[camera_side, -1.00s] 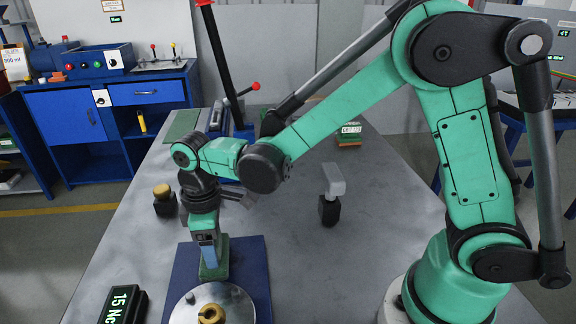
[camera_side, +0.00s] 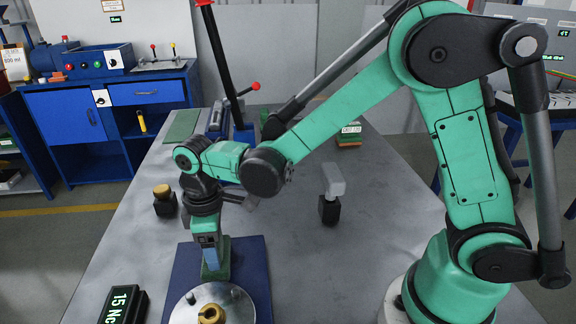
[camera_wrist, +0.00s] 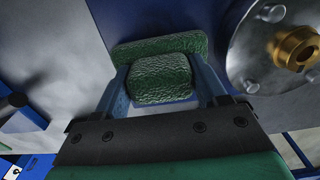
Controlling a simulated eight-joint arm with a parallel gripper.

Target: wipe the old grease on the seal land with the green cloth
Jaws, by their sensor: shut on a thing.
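My gripper (camera_side: 209,252) points down over the blue mat, just behind the silver disc, in the side view. In the wrist view its two blue fingers (camera_wrist: 162,82) are shut on the green cloth (camera_wrist: 160,77), a thick textured pad. A wider green part (camera_wrist: 195,44) shows just beyond the held part; I cannot tell whether they are one piece. The cloth shows in the side view (camera_side: 221,262) at the fingertips. I cannot make out grease or a distinct seal land.
The blue mat (camera_side: 258,275) lies under the disc. A dark block with a tan top (camera_side: 164,200) and a grey-headed tool (camera_side: 331,195) stand on the grey table (camera_side: 365,260). The table's right side is mostly clear.

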